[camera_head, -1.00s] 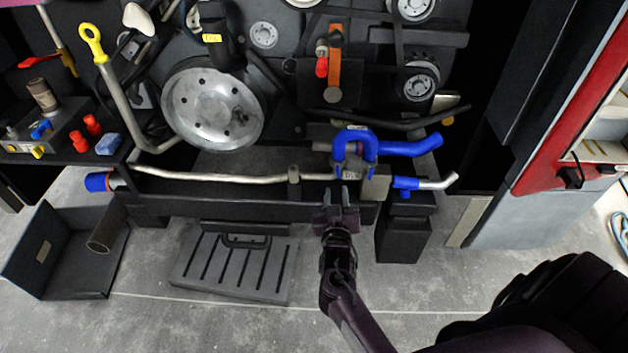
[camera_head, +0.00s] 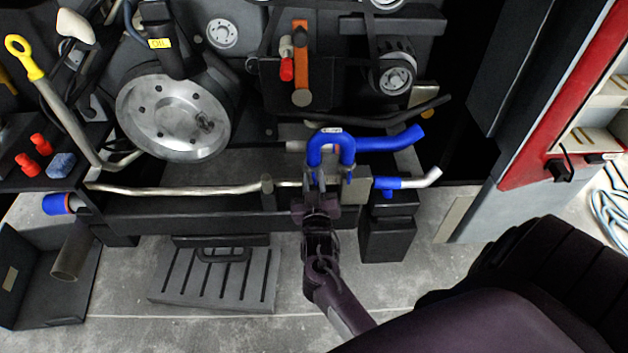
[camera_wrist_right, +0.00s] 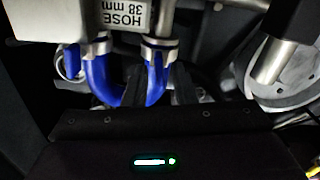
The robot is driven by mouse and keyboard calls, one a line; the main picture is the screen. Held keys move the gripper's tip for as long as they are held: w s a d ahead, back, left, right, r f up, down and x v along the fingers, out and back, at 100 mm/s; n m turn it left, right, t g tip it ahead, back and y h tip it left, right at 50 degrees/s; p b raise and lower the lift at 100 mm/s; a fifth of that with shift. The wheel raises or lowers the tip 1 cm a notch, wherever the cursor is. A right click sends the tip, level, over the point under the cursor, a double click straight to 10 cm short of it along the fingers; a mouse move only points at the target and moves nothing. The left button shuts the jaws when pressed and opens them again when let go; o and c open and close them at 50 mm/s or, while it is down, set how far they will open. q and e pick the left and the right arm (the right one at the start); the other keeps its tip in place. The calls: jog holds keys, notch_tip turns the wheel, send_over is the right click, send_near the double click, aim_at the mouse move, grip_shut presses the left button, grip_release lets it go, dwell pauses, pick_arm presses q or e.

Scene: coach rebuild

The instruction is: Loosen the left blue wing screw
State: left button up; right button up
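The blue U-shaped hose (camera_head: 333,142) sits on the bench front, right of centre. Its two legs point down to clamps, with small blue bits beside them; the left wing screw is too small and covered to make out. My right gripper (camera_head: 315,190) is just below the left leg, its dark fingertips reaching up to that clamp. In the right wrist view the blue hose (camera_wrist_right: 125,90) shows close in front, with metal clamps and an upside-down hose label. Dark finger shapes overlap it, so I cannot tell their grip or contact. My left gripper is not in view.
A thin metal pipe (camera_head: 180,190) runs along the bench front, left of my right gripper. A blue-ended pipe (camera_head: 405,183) lies to the right. A slotted grey block (camera_head: 215,280) is on the floor below. A red cabinet (camera_head: 540,150) stands at right.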

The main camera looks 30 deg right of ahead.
grip_shut()
